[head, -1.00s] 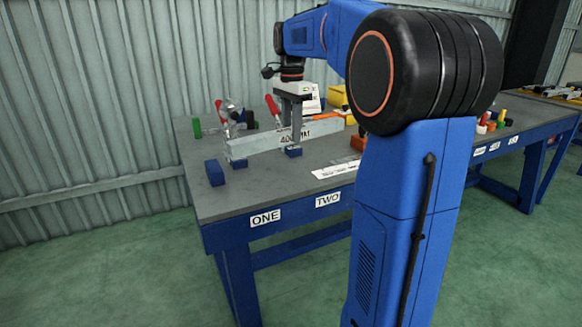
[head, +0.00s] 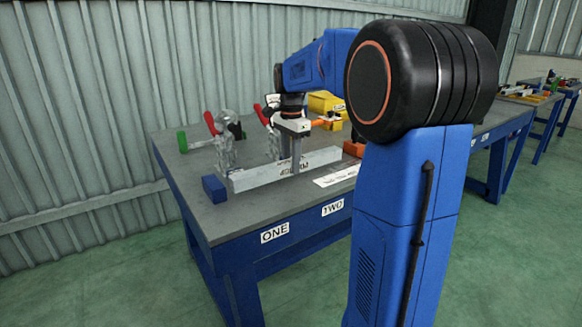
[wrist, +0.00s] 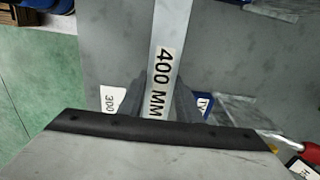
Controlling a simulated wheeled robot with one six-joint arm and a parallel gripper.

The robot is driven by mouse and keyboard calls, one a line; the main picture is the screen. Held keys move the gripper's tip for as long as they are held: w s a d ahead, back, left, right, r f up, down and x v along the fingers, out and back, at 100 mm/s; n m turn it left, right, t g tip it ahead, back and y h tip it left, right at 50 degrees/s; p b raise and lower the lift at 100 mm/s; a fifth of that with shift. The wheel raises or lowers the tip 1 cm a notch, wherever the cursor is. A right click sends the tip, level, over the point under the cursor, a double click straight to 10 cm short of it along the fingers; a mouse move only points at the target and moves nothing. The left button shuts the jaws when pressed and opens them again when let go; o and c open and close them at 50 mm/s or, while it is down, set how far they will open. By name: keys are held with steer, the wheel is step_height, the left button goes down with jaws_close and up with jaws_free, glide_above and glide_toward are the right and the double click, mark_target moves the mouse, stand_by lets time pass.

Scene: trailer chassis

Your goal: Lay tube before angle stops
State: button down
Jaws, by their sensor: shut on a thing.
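A long grey square tube (head: 250,178), marked 400 MM, lies across the front of the bench. In the wrist view the tube (wrist: 168,25) runs between the two fingers (wrist: 157,103). A blue block (head: 214,188) stands on the bench by the tube's left end. The tube is low over the bench top; I cannot tell whether it touches. I cannot clearly tell which parts are the angle stops.
Red-handled clamps (head: 222,148) stand close behind the tube. A green-handled item (head: 183,141) lies at the back left. A white printed strip (head: 338,176) lies in front. The bench's front left is bare.

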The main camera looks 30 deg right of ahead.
steer(key=shift+f, duration=0.7)
steer(key=shift+f, duration=0.1)
steer(key=c, duration=1.3)
jaws_free()
step_height(320, 180, up, 12)
steer(key=shift+s+r, duration=0.1)
steer(key=s+a+f+n+t, duration=0.1)
steer(key=s+a+f+n, duration=0.4)
steer(key=s, duration=0.5)
steer(key=s+a+f+n+t, duration=0.2)
steer(key=s+a+f+n, duration=0.3)
steer(key=s+f, duration=0.3)
steer(key=s+a+f+n+t, duration=0.1)
steer(key=s+a+f+n, duration=0.4)
steer(key=s, duration=0.7)
steer(key=shift+a+f+n+t, duration=0.2)
steer(key=shift+f+n, duration=0.35)
steer(key=shift+n, duration=0.1)
steer(key=shift+a+f+n+t, duration=0.2)
steer(key=shift+f+n, duration=0.3)
steer(key=shift+n, duration=0.15)
